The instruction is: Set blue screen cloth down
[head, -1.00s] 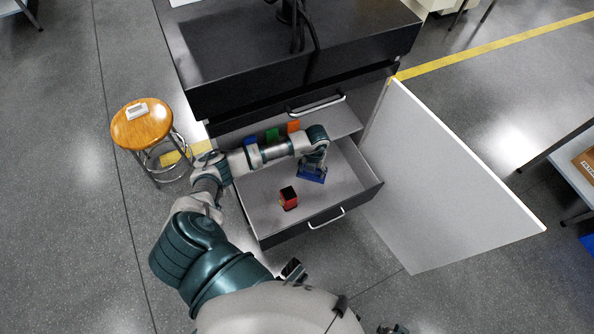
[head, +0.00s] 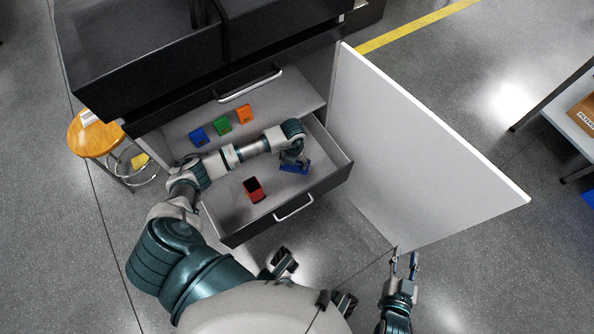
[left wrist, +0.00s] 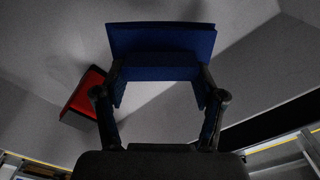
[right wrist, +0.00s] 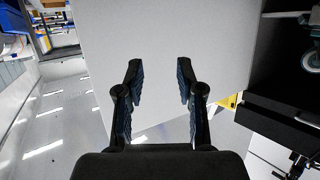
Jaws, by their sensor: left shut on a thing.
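The blue screen cloth (head: 295,169) is a small flat-sided blue piece over the right part of the open drawer (head: 232,206). My left gripper (head: 294,163) is shut on it. In the left wrist view the blue cloth (left wrist: 160,42) spans between the two fingers (left wrist: 160,92), with the pale drawer floor behind it. I cannot tell whether it touches the floor. My right gripper (head: 405,258) is low at the right, beside the white door. In the right wrist view its fingers (right wrist: 158,75) are apart with nothing between them.
A red open-topped box (head: 253,190) stands in the drawer, left of the cloth. Blue (head: 198,136), green (head: 223,125) and orange (head: 244,114) pieces sit on the shelf behind. The white door (head: 420,150) stands open at the right. A wooden stool (head: 95,138) is at the left.

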